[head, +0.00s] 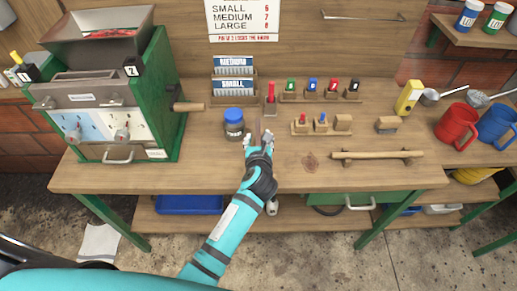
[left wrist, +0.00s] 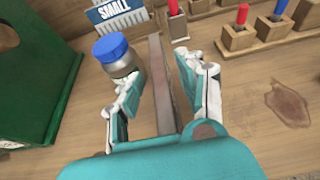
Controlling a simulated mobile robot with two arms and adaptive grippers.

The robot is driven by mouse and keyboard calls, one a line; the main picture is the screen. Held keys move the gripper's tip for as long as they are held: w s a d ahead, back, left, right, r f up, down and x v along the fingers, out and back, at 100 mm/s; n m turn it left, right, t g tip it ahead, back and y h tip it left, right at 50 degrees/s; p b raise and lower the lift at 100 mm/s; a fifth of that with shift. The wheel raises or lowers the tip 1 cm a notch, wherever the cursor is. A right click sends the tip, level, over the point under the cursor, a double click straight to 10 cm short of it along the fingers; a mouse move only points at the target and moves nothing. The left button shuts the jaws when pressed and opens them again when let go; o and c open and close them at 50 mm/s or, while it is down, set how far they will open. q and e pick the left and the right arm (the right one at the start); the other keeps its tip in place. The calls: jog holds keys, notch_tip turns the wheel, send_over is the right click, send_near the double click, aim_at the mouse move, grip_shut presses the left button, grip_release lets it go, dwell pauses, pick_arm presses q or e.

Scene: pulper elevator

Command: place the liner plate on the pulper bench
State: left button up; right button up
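A narrow brown-grey plate (left wrist: 160,85), seen nearly edge-on in the left wrist view, looks like the liner plate. It runs lengthwise between the fingers of my left gripper (left wrist: 163,75), with a gap visible on each side. In the head view my left gripper (head: 259,140) is low over the middle of the wooden bench (head: 225,178), and only a thin brown end of the plate (head: 258,127) shows beyond it. I cannot tell whether the plate rests on the bench. My right gripper is in neither view.
A blue-lidded jar (head: 234,123) stands close left of my left gripper. Behind are a labelled rack (head: 234,88) and a red-topped holder (head: 270,98). Small wooden blocks (head: 322,125) and a wooden bar (head: 378,156) lie right. The green pulper (head: 160,95) stands at left.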

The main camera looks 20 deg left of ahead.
pick_arm(q)
jog(key=v, duration=1)
jog(key=shift+s+b, duration=0.25)
jog(key=shift+b, duration=0.1)
